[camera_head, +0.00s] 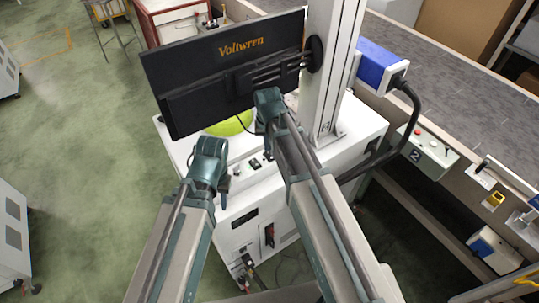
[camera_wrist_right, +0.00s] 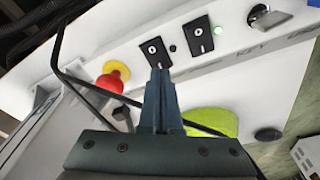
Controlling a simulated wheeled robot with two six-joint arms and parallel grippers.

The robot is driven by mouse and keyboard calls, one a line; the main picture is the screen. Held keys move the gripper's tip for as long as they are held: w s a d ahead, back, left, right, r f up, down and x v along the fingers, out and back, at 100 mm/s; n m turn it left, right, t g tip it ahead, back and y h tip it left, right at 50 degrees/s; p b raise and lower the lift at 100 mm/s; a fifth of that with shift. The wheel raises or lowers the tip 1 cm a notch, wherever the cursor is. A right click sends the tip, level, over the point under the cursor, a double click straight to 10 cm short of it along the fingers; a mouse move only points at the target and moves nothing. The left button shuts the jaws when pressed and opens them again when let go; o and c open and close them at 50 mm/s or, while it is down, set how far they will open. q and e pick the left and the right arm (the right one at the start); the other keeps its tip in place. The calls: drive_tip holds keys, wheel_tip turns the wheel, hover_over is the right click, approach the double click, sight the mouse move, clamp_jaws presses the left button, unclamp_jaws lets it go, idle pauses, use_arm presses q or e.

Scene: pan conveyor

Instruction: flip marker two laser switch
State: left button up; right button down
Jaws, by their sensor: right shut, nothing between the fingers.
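The white laser cabinet (camera_head: 290,195) stands under a black monitor.
A red emergency button (camera_wrist_right: 112,80) on a yellow base, a key switch (camera_wrist_right: 270,18) and a loose black cable (camera_wrist_right: 85,86) are near the switches. A yellow-green object (camera_head: 232,123) lies under the monitor (camera_head: 225,72). A box marked 2 (camera_head: 427,150) is at right by the conveyor (camera_head: 455,75).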

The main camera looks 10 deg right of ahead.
sight(267, 154)
drive_tip(key=shift+f+b, duration=0.65)
drive_tip(key=shift+f, duration=0.1)
idle(0.3)
wheel_tip(267, 154, up, 7)
drive_tip(key=p, duration=0.7)
drive_tip(key=shift+s+a, duration=0.1)
drive_tip(key=shift+s, duration=0.05)
drive_tip(key=s+a+n+g, duration=0.1)
drive_tip(key=s+a+n, duration=0.1)
drive_tip(key=s, duration=0.7)
drive_tip(key=s+a+n+g+h, duration=0.1)
drive_tip(key=s+a+n, duration=0.2)
drive_tip(key=s, duration=0.6)
drive_tip(key=shift+s+a, duration=0.2)
drive_tip(key=shift+a, duration=0.45)
